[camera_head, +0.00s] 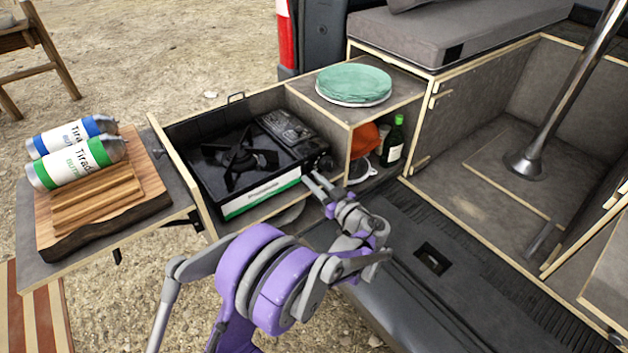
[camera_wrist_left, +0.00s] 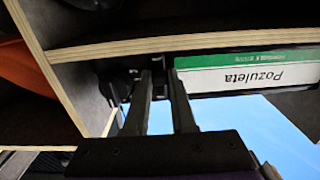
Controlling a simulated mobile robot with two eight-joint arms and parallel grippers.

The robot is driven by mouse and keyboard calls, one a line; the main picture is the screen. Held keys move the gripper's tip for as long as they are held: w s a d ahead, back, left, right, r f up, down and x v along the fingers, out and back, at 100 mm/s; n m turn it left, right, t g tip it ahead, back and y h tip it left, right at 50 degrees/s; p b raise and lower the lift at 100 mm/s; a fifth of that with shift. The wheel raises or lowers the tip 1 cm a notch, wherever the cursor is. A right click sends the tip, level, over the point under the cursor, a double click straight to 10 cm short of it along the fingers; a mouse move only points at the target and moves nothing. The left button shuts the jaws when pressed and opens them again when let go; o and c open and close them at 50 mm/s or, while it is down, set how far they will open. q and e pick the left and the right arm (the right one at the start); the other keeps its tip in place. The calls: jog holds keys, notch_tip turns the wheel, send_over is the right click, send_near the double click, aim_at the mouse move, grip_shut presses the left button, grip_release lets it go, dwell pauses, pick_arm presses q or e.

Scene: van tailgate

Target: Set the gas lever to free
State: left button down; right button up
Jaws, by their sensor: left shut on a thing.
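The black camping stove (camera_head: 238,160) sits in the pulled-out kitchen drawer, with a green and white label on its front, seen upside down in the left wrist view (camera_wrist_left: 245,75). My left gripper (camera_head: 314,181) is at the stove's front right corner, below the dark knob area (camera_head: 322,163). In the left wrist view its two dark fingers (camera_wrist_left: 161,80) point at the stove's front beside the label, close to dark control parts. It is shut on a small part there, apparently the gas lever, which the fingers mostly hide. The lever's setting cannot be read. My right gripper is out of view.
A shelf box with a green plate stack (camera_head: 354,83) on top stands right of the stove. A green bottle (camera_head: 393,141) and an orange item (camera_head: 364,140) are inside it. Two gas canisters (camera_head: 78,163) lie on a wooden board (camera_head: 62,236) at the left.

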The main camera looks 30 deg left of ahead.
aim_at(306, 165)
pick_arm(q)
notch_tip(306, 165, up, 3)
jog(key=shift+r+p, duration=0.2)
jog(key=shift+p, duration=0.85)
jog(key=shift+f, duration=0.1)
jog(key=c, duration=0.7)
grip_release()
jog(key=v, duration=1)
jog(key=shift+s+d, duration=0.2)
jog(key=shift+d, duration=0.15)
